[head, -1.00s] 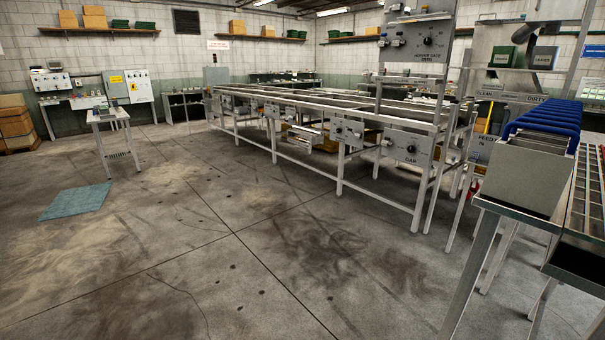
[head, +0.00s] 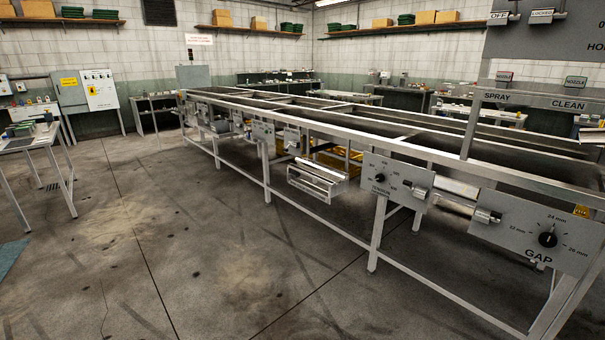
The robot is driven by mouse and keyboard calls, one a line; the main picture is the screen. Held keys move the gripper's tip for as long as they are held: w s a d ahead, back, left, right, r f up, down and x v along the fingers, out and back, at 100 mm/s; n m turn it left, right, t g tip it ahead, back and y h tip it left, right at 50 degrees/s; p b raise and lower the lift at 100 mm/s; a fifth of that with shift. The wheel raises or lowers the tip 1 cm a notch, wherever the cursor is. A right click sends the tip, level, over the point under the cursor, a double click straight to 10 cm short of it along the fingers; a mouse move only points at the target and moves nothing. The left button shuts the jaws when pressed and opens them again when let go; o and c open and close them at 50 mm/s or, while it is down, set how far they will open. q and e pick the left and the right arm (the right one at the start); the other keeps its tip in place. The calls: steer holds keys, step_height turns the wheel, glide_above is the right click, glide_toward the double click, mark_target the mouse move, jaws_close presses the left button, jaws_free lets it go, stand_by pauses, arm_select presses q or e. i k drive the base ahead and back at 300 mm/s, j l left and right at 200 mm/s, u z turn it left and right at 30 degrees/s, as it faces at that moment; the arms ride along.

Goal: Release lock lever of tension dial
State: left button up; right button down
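The tension dial (head: 380,178) is a dark knob on a grey panel (head: 396,197) on the near side of the long roller frame. The panel has number marks around the dial and a label below that seems to read tension. A small metal fitting (head: 420,192) sits at the panel's right edge; I cannot tell whether it is the lock lever or how it is set. Neither of my grippers is in view.
The gap dial (head: 547,240) is on a larger panel to the right. The long roller frame (head: 330,136) runs from back left to near right. A wire-sided tray (head: 318,180) juts out from it. The concrete floor (head: 190,240) in front is clear. A small table (head: 40,150) stands at left.

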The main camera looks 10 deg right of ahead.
mark_target(407, 183)
steer(key=i+z, duration=0.1)
steer(key=i, duration=0.45)
steer(key=i+j+z, duration=0.1)
steer(key=i, duration=0.45)
steer(key=i+j+z, duration=0.1)
steer(key=i, duration=0.45)
steer(key=i+j+z, duration=0.1)
steer(key=i, duration=0.4)
steer(key=i+j+z, duration=0.8)
steer(key=i, duration=0.2)
